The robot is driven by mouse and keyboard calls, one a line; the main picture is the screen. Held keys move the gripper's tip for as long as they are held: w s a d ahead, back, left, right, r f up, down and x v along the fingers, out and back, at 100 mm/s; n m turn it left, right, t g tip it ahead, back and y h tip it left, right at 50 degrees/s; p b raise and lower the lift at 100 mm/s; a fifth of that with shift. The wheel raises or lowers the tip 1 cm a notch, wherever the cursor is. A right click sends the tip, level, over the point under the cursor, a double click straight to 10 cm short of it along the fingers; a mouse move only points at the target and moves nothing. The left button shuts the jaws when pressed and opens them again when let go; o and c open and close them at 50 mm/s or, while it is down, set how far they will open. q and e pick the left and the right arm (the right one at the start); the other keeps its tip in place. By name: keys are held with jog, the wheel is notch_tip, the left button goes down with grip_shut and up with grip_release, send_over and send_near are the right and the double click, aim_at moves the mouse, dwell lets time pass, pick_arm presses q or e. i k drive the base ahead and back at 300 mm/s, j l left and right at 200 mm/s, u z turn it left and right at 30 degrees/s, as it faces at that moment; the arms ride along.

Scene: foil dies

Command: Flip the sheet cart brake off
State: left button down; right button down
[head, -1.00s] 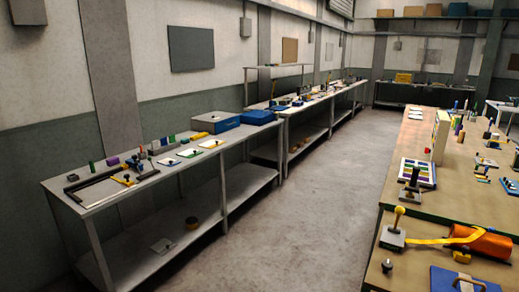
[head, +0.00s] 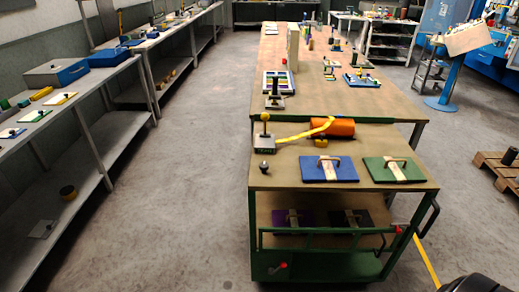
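The green sheet cart (head: 318,268) stands at the near end of the long wooden bench in the head view. A small lever with a red knob (head: 283,265) sits low on the left of its near face and looks like the brake; its exact position is too small to read. Another red-tipped part (head: 398,230) shows at the right end of the green front rail (head: 325,231). A dark push handle (head: 429,218) sticks out at the cart's right. Neither of my grippers is in view.
The cart top holds a blue plate (head: 315,174), a green plate (head: 378,176) and an orange roll (head: 333,128). A grey wall bench (head: 100,85) runs along the left. Floor between them is clear. A wooden pallet (head: 495,170) lies at right. A dark rounded shape shows bottom right.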

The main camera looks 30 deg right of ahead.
aim_at(277, 269)
jog(key=k+l+z, duration=0.1)
jog(key=z, duration=0.95)
